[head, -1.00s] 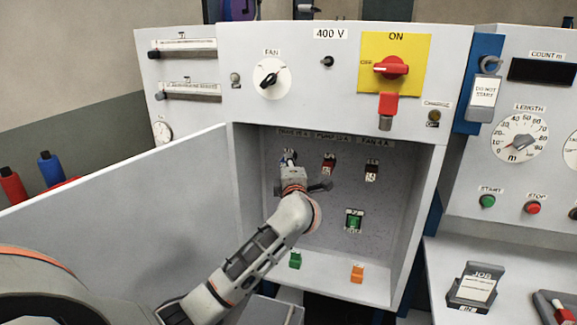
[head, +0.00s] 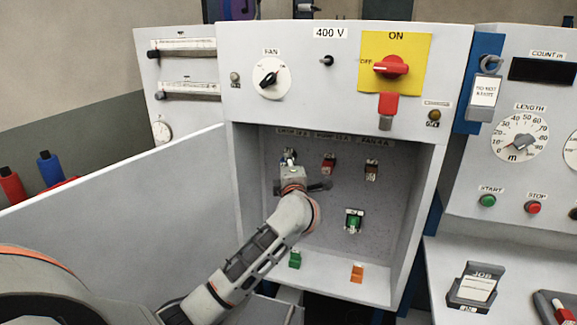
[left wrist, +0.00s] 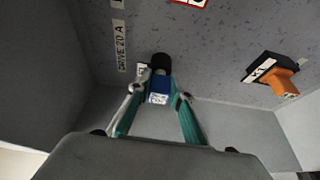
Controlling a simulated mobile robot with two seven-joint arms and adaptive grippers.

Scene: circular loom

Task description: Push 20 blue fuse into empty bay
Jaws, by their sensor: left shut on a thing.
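The blue fuse (left wrist: 158,92) is between the fingertips of my left gripper in the left wrist view, with a white label facing the camera. My left gripper (head: 290,168) is shut on it inside the open cabinet, at the upper left of the back panel. The fuse (head: 289,154) shows partly above the gripper in the head view. A dark rounded part (left wrist: 160,62) lies directly behind the fuse, beside the "DRIVE 20 A" label (left wrist: 119,46). The bay itself is largely hidden, and I cannot tell how deep the fuse sits. My right gripper is not in view.
Right of my gripper are a red fuse (head: 328,163), a dark red fuse (head: 372,170) and, lower, a green one (head: 354,221). The open door (head: 130,215) stands left of my arm.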

